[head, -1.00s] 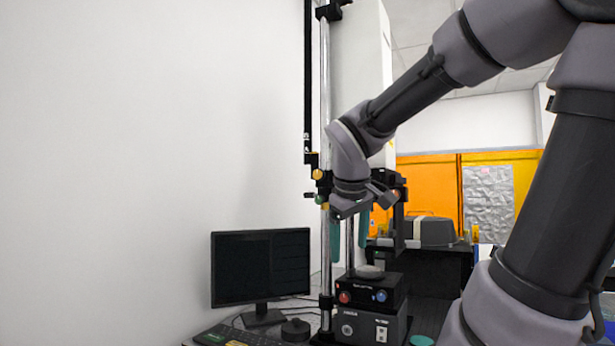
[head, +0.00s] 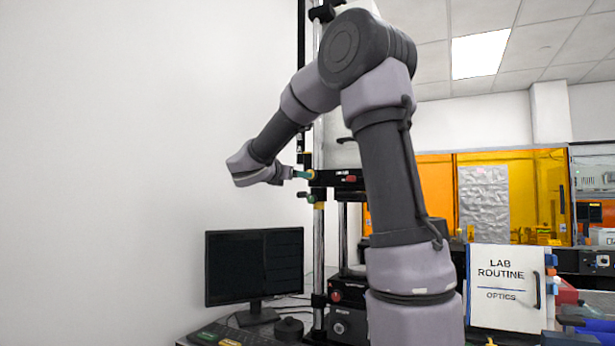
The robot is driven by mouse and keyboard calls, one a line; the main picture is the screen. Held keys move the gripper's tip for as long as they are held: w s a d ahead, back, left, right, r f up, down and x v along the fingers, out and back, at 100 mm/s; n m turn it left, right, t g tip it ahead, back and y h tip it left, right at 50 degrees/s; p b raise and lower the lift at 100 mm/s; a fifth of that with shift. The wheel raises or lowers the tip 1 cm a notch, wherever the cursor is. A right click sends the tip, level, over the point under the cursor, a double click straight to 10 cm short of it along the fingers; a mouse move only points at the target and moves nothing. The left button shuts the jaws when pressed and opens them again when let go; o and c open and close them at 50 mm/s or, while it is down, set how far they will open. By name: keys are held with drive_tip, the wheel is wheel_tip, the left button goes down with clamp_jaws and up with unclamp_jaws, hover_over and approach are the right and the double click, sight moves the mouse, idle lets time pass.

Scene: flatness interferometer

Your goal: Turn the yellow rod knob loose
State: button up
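A small yellow knob (head: 311,174) shows at the left side of the upright metal rod of the instrument stand. My gripper (head: 302,174) reaches in from the left, with its teal fingertips level with the knob and at or very close to it. I see the fingers edge-on, so I cannot tell whether they close around the knob or only stand beside it. A yellow band (head: 319,205) sits lower on the rod, near a small dark knob with a greenish end (head: 302,195).
A black instrument head with a red knob (head: 350,179) is just right of the rod. A white "LAB ROUTINE" board (head: 505,285) stands at right.

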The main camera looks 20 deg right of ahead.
drive_tip(key=x, duration=0.8)
drive_tip(key=shift+c, duration=0.3)
clamp_jaws()
